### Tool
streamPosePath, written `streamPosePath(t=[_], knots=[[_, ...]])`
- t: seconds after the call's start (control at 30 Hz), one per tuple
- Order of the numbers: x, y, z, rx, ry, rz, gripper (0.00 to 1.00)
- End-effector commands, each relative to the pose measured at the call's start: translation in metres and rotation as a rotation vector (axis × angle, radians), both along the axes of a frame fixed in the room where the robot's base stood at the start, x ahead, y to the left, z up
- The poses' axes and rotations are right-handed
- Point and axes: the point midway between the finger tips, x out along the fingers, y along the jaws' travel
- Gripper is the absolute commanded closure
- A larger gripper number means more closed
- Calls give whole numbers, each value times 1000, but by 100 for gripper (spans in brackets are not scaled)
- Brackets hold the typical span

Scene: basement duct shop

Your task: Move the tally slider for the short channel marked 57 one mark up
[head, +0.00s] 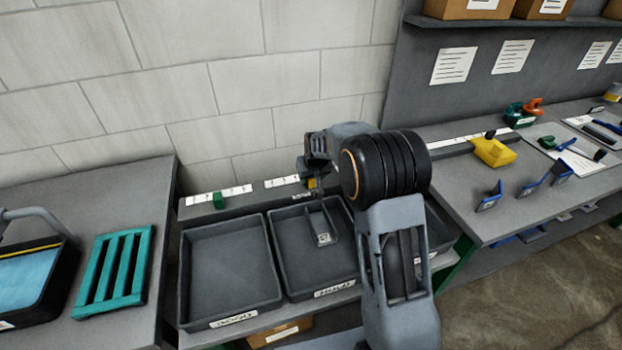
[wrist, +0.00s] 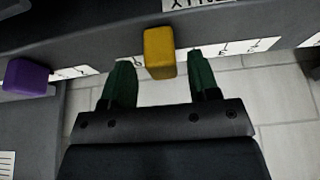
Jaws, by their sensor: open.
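A yellow tally slider (wrist: 159,53) sits over a white marked strip (wrist: 235,49) in the wrist view. My gripper (wrist: 161,70) is open, with one green finger on each side of the slider and a gap at both sides. In the head view my gripper (head: 312,180) is at the back ledge behind the middle tray, partly hidden by my arm. A short channel (head: 322,222) with a small label lies in that tray (head: 284,258); its number is too small to read. A purple slider (wrist: 27,77) is at the left of the wrist view.
A green slider (head: 218,201) sits on another marked strip behind the empty left tray (head: 228,318). A teal slatted rack (head: 117,270) is on the left table. Right bench holds a yellow block (head: 493,152) and blue brackets (head: 531,184). A block wall stands behind.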

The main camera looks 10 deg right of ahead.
Motion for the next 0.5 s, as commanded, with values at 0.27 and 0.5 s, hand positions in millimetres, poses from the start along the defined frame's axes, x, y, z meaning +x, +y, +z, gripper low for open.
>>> streamPosePath(t=[0.27,0.5], knots=[[-22,-2,54,0,-4,0,45],[-37,-3,90,0,-2,0,45]])
